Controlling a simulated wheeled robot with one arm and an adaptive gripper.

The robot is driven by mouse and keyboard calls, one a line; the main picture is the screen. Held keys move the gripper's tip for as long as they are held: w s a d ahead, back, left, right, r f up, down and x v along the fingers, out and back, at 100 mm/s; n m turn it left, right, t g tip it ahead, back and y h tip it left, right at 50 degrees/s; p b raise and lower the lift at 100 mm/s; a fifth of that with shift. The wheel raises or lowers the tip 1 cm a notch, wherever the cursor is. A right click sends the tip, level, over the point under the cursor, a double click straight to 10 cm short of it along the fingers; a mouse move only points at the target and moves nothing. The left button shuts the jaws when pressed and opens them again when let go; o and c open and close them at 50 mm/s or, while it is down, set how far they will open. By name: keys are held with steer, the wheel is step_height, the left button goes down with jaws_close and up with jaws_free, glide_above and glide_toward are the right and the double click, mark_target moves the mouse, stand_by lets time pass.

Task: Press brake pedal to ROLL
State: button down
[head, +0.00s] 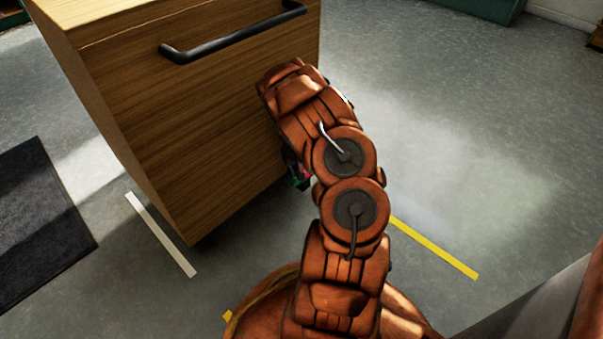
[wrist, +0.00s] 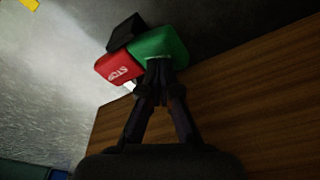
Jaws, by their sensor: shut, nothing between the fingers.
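The pedal has two coloured pads, low beside the wooden cabinet. In the wrist view the green pad (wrist: 160,45) is in the upper middle, with no lettering visible on it. The red pad (wrist: 118,69) is just to its left, with white lettering that looks like STOP, seen turned over. My gripper (wrist: 158,66) is shut and empty. Its fingertips are at the lower edge of the green pad and overlap it in the picture; I cannot tell whether it is pressed. In the head view only a small green bit (head: 297,180) shows beside my arm, and the gripper is hidden.
The wooden cabinet (head: 190,120) with a black bar handle (head: 235,36) stands left of my arm. A black block (wrist: 125,32) adjoins the pads. A dark mat (head: 38,220) lies at left. Grey floor at right is open, with a yellow line (head: 434,248).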

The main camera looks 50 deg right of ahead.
steer(key=shift+f, duration=1.05)
stand_by(0.6)
steer(key=shift+r, duration=0.1)
steer(key=shift+r+p, duration=1.85)
steer(key=shift+r, duration=1.6)
steer(key=shift+a, duration=0.1)
